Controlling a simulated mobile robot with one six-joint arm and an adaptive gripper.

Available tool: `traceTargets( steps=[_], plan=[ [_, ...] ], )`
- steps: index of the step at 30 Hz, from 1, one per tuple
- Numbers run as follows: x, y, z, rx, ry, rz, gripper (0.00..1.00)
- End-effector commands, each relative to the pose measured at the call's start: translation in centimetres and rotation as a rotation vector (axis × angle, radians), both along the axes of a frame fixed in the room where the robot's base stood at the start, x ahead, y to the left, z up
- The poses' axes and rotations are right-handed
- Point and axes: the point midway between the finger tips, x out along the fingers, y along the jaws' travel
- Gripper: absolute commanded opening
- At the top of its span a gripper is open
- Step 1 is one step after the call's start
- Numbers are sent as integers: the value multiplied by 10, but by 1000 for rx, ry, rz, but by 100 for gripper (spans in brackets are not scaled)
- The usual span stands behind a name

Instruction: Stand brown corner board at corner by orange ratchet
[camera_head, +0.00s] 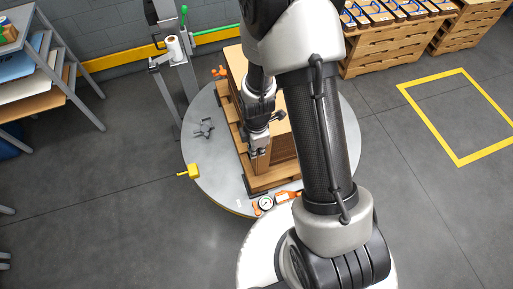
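My gripper (259,149) points down at the near-left side of a brown stack (283,150) on a pallet (270,178). Its fingers are small and partly merge with the brown behind them, so I cannot tell whether they are open or shut on something. I cannot make out the brown corner board apart from the stack. An orange tool (287,196), perhaps the ratchet, lies at the near edge of the round grey turntable (205,160). Another small orange item (219,72) is at the far-left edge. My arm hides the stack's right side.
A round gauge (265,203) sits beside the near orange tool. A grey clamp-like part (204,128) lies on the turntable's left. A yellow item (190,171) is at its left edge. A post with a white roll (174,48) stands behind.

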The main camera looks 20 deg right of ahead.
Motion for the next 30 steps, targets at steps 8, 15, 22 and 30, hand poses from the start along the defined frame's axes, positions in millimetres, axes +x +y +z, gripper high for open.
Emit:
traceTargets(
  steps=[8, 15, 22, 30],
  plan=[
    [1, 0, -2, 0, -2, 0, 0],
    [1, 0, -2, 0, -1, 0, 0],
    [1, 0, -2, 0, -2, 0, 20],
    [3, 0, -2, 0, -8, 1, 28]
  ],
)
